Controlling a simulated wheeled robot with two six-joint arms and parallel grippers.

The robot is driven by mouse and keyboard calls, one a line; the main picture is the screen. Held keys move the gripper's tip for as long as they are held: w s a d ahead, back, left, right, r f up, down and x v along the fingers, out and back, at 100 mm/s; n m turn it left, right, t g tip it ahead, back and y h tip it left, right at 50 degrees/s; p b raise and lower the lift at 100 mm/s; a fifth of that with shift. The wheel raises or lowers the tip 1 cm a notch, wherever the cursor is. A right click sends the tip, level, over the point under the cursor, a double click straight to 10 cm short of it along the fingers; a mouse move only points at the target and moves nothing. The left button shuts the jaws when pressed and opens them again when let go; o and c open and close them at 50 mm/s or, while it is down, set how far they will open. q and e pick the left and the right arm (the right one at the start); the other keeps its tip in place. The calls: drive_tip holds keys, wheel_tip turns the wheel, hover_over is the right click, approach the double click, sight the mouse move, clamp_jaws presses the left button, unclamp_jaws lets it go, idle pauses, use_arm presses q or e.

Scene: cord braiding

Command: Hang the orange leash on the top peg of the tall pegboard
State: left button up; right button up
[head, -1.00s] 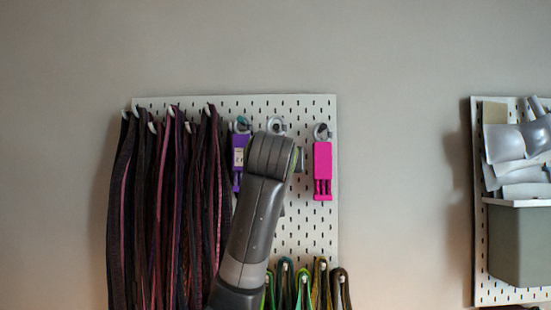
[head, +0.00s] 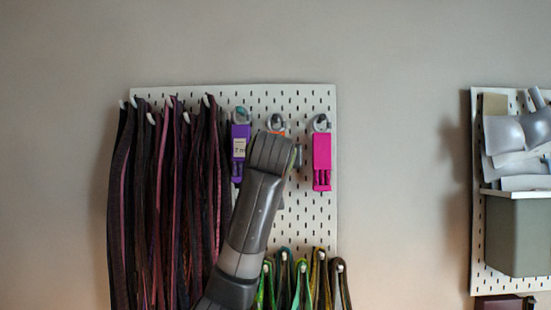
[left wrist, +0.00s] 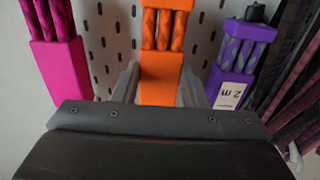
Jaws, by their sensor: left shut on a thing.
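The orange leash (left wrist: 162,70) is between the two fingers of my left gripper (left wrist: 158,84) in the left wrist view, and the gripper is shut on it. In the head view only a sliver of orange (head: 280,129) shows above my arm, right at the middle metal peg (head: 277,118) in the top row of the tall pegboard (head: 265,96). My arm covers the rest of the leash and most of the gripper. I cannot tell whether the leash's loop is around the peg. My right gripper is not in view.
A purple leash (head: 240,140) hangs close on the left and a magenta leash (head: 322,155) on the right. Many dark straps (head: 160,200) fill the board's left side. Green and brown straps (head: 305,280) hang below. A second board with a grey-green bin (head: 515,235) stands far right.

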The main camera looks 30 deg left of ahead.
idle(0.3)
use_arm(q)
drive_tip(key=o, duration=1.2)
drive_tip(key=shift+c, duration=0.2)
drive_tip(key=shift+s, duration=0.15)
drive_tip(key=b+v, duration=1.4)
drive_tip(key=v, duration=0.3)
drive_tip(key=shift+s, duration=0.15)
